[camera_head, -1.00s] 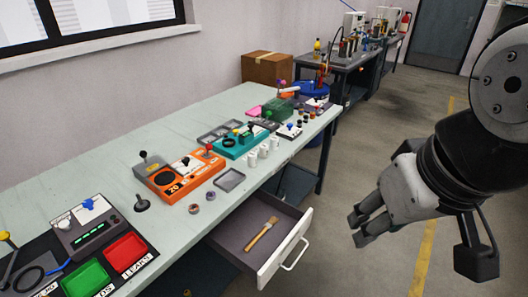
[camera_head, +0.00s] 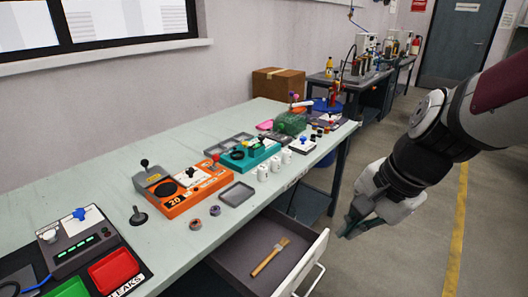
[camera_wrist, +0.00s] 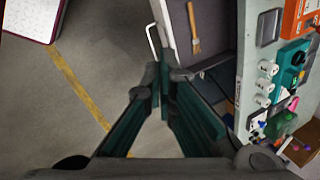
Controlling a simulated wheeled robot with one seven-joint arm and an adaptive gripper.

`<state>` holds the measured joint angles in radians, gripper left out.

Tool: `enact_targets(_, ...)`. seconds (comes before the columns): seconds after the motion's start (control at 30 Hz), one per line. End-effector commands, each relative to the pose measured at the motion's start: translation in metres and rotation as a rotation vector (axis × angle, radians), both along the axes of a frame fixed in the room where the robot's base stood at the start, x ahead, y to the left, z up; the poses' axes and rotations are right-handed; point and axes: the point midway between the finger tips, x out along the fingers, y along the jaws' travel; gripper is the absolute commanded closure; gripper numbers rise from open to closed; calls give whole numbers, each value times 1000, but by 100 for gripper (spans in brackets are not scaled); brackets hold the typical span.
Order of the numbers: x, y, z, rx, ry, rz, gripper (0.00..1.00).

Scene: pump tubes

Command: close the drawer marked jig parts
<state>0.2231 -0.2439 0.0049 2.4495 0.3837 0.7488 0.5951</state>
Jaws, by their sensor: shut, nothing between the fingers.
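A drawer (camera_head: 262,243) under the bench stands pulled out, with a grey inside, a white front and a white bar handle (camera_head: 312,279). No marking on its front is legible. A brush (camera_head: 270,257) with a wooden handle lies in it. My gripper (camera_head: 347,232) is shut and empty, over the floor to the right of the drawer and above its front's level, apart from it. In the wrist view the closed fingertips (camera_wrist: 166,72) point toward the drawer's front edge, and the handle (camera_wrist: 152,40) shows just beyond them.
The pale green bench top (camera_head: 110,160) holds an orange unit (camera_head: 185,190), a teal unit (camera_head: 250,153), white cups and a grey tray (camera_head: 237,194). A dark open box-like shape (camera_head: 303,203) is under the bench behind the drawer. The floor to the right is clear, with a yellow line (camera_head: 455,235).

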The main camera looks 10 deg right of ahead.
Motion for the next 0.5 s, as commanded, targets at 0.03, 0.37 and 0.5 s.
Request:
enact_targets(0.03, 18, -7, -32, 49, 38, -118, 100)
enact_targets(0.37, 91, -58, -175, 318, 233, -912, 100)
enact_targets(0.5, 102, -74, -211, 373, 280, -1114, 100)
